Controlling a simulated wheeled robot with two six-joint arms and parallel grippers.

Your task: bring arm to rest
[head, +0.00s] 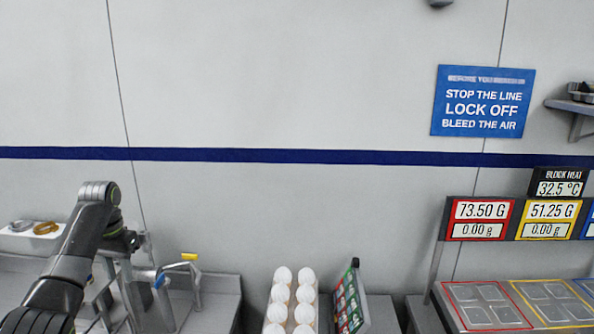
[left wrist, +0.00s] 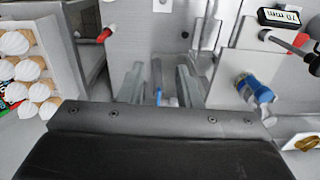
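My left arm comes in from the lower left of the head view, with its dark wrist raised in front of the wall. My left gripper (head: 128,300) hangs below the wrist, over the grey bench at the left. In the left wrist view the two grey fingers of the left gripper (left wrist: 158,85) stand apart. I see nothing held between them; a small blue part shows in the gap, seemingly beyond them. The fingertips are hard to make out against the grey fittings. My right arm and gripper are in neither view.
Framed trays (head: 486,305) and weight displays (head: 479,219) are at right.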

